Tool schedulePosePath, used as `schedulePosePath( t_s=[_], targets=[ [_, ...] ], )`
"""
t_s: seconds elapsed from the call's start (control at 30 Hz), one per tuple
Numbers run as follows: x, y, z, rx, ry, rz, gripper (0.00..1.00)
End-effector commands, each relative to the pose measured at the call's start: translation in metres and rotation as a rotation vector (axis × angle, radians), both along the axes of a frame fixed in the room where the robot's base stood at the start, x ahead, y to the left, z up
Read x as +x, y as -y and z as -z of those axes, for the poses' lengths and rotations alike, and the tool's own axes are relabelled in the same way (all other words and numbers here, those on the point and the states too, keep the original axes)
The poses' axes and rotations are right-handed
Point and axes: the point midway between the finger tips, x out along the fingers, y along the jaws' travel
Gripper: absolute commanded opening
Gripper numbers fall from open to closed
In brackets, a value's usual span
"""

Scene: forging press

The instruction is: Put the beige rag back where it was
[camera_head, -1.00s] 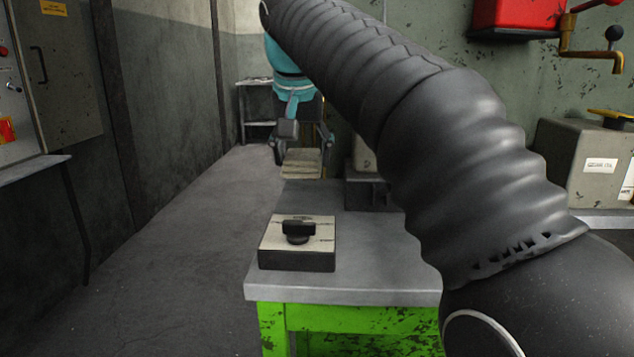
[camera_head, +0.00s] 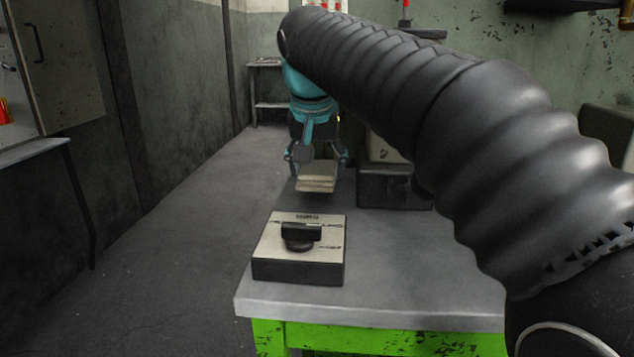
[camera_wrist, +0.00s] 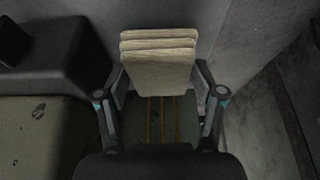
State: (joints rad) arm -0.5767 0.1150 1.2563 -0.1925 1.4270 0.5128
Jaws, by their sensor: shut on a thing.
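The beige rag (camera_head: 316,178) is a folded, layered stack held in my gripper (camera_head: 317,160) near the far left end of the grey bench top (camera_head: 400,268). In the wrist view the rag (camera_wrist: 158,62) sits between the two fingers of my gripper (camera_wrist: 158,85), which are shut on its sides. The rag appears to be just above the bench top; I cannot tell whether it touches it. The arm covers the right part of the bench.
A box with a black rotary knob (camera_head: 298,248) stands at the bench's near left corner. A dark block with a beige top (camera_head: 392,185) stands right of the rag. Open floor (camera_head: 170,270) lies left of the bench. A grey cabinet (camera_head: 60,70) is at the far left.

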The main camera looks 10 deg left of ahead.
Motion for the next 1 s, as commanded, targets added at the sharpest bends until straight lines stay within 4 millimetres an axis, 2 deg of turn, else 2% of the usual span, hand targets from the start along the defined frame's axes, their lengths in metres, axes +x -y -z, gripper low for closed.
schedulePosePath(
  t_s=[0.03, 0.17, 0.57, 0.6, 0.7, 1.0],
  targets=[
    [0.000, 0.001, 0.010, -0.001, -0.002, 0.000, 0.35],
    [0.000, 0.000, 0.023, -0.001, -0.001, 0.000, 0.35],
    [0.000, 0.000, 0.028, 0.000, 0.000, 0.000, 0.35],
    [0.000, 0.000, 0.028, 0.000, 0.000, 0.000, 0.70],
    [0.000, 0.000, 0.028, 0.000, 0.000, 0.000, 0.93],
    [0.000, 0.000, 0.027, 0.000, 0.000, 0.000, 0.93]
  ],
)
